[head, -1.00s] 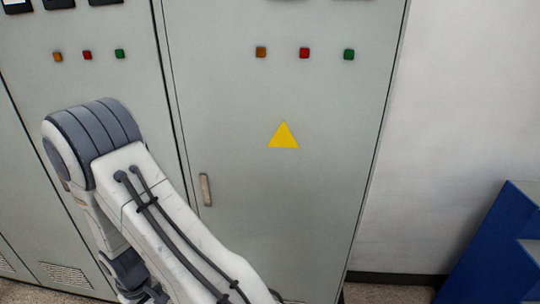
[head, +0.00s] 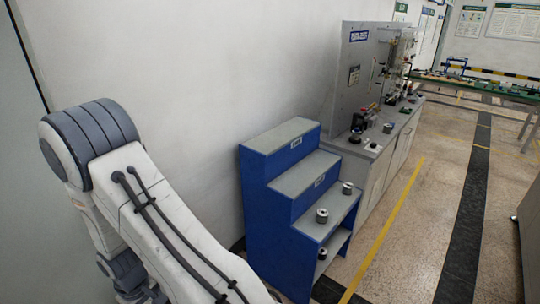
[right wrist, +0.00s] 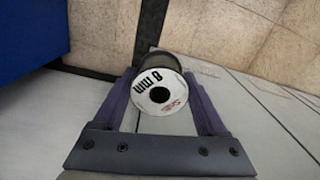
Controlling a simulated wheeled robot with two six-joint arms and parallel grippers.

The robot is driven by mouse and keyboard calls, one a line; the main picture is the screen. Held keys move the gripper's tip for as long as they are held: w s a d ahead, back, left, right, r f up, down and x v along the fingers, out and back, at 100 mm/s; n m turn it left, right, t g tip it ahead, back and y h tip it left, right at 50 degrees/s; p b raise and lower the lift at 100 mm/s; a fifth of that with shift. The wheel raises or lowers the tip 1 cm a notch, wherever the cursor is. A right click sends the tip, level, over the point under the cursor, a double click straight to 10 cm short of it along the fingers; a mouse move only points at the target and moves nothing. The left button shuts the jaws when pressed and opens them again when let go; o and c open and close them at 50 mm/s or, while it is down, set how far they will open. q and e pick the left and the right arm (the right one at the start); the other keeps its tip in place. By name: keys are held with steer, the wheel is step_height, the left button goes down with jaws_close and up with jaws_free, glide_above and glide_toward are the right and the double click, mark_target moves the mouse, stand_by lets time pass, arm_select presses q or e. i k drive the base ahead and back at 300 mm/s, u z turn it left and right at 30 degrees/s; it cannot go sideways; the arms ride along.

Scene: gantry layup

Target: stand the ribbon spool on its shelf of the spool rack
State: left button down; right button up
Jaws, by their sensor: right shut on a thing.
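The ribbon spool (right wrist: 158,92) shows in the right wrist view, with a white round end face marked "8 mm" and a dark centre hole. My right gripper (right wrist: 160,95) is shut on it, one purple finger on each side. The spool rack (head: 262,215) stands right of centre in the head view, a blue stepped unit with grey shelf tops and small labels on its upper steps. Small grey cylinders (head: 322,215) stand on its lower shelves. My right gripper is outside the head view. My left gripper is not in view.
A grey workbench (head: 385,150) with an upright panel and equipment stands behind the rack. The speckled floor (head: 420,210) right of the rack is clear, with yellow and black lines. A white wall is to the left. A blue surface (right wrist: 30,30) shows in the right wrist view.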

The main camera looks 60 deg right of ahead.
mark_target(271, 141)
steer(key=z, duration=1.35)
steer(key=i, duration=1.45)
